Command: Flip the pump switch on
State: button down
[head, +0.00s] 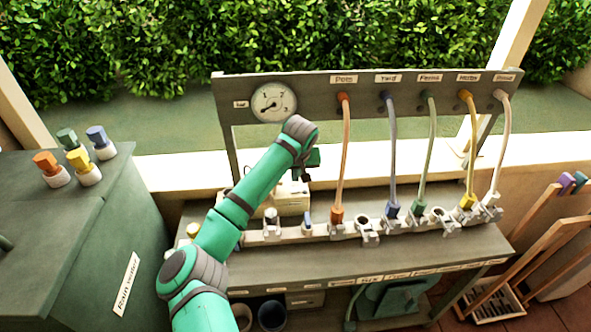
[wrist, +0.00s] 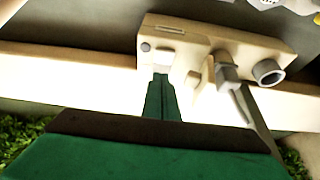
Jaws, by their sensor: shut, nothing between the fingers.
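The pump looks to be the cream box (head: 290,203) on the bench below the gauge, partly hidden by my arm in the head view. In the wrist view the box (wrist: 190,45) has a small round knob, a slot plate, a pale raised block (wrist: 193,79), a grey fitting and a grey round outlet (wrist: 268,72). I cannot tell for sure which part is the switch or how it is set. My gripper (wrist: 162,80) is shut and empty, its fingertips at the box's edge beside the pale block; contact is unclear. It also shows above the box in the head view (head: 303,176).
A gauge (head: 273,102) sits on the upright board (head: 445,88) behind. Several coloured hoses hang to the right, ending at fittings along the bench (head: 345,262). A green cabinet (head: 75,235) with coloured caps stands left. Wooden racks (head: 535,250) stand right.

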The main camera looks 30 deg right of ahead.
jog(key=shift+x, duration=0.9)
jog(key=shift+a, duration=0.15)
jog(key=shift+w, duration=0.15)
jog(key=shift+w+d+f+g, duration=0.2)
jog(key=shift+w+g, duration=0.05)
jog(key=shift+g, duration=0.05)
jog(key=shift+w+a, duration=0.1)
jog(key=shift+a, duration=0.15)
